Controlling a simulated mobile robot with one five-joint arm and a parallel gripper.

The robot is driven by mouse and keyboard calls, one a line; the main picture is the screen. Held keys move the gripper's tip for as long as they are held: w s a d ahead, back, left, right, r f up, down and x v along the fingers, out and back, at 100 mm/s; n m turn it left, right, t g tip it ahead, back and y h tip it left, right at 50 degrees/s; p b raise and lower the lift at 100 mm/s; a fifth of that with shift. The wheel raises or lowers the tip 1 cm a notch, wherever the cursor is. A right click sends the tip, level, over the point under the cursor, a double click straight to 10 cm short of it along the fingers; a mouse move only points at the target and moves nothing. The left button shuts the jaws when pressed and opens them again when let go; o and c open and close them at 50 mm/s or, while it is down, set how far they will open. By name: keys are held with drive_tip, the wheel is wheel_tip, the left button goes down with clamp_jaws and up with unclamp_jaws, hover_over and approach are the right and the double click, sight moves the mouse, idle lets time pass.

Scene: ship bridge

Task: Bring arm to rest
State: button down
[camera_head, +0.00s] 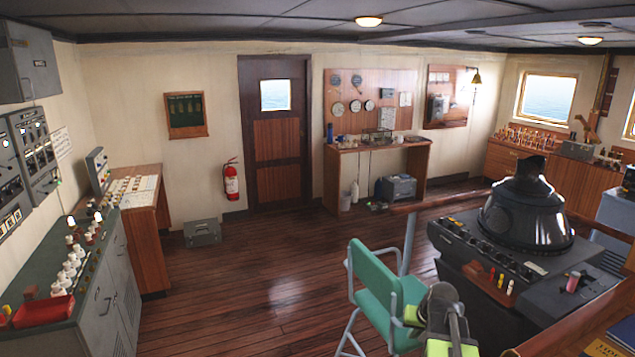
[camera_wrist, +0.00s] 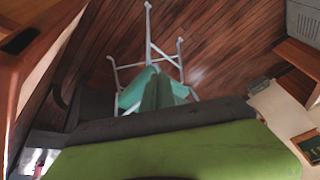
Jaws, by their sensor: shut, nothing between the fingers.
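My gripper (camera_head: 441,296) is at the bottom right of the head view, grey with bright green parts. It is shut and empty, raised in front of the green chair (camera_head: 378,283); I cannot tell the gap between them.
A black domed console (camera_head: 527,215) stands right of the chair, and a wooden rail (camera_head: 465,200) runs behind it. A grey cabinet (camera_head: 100,300) with bottles and a red tray (camera_head: 43,311) lines the left. The wooden floor (camera_head: 250,290) between is clear.

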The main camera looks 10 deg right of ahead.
drive_tip(key=w+a+f+n+g+y+b, duration=0.1)
drive_tip(key=a+f+b, duration=0.15)
drive_tip(key=a, duration=0.55)
drive_tip(key=w+a+f+n+b, duration=0.1)
drive_tip(key=a+f+n+b, duration=0.1)
drive_tip(key=a+f, duration=0.35)
drive_tip(key=s+a+f+n+g+b, duration=0.1)
drive_tip(key=s+a+f+b, duration=0.1)
drive_tip(key=a, duration=0.6)
drive_tip(key=s+a+f+n+g+b, duration=0.1)
drive_tip(key=s+a+f+n+b, duration=0.1)
drive_tip(key=a, duration=0.7)
drive_tip(key=shift+m+g+h, duration=0.3)
drive_tip(key=shift+m+g, duration=0.2)
drive_tip(key=shift+g, duration=0.4)
drive_tip(key=s, duration=0.2)
drive_tip(key=s+d, duration=0.1)
drive_tip(key=s, duration=0.1)
drive_tip(key=shift+s+d, duration=0.2)
drive_tip(key=shift+s, duration=0.15)
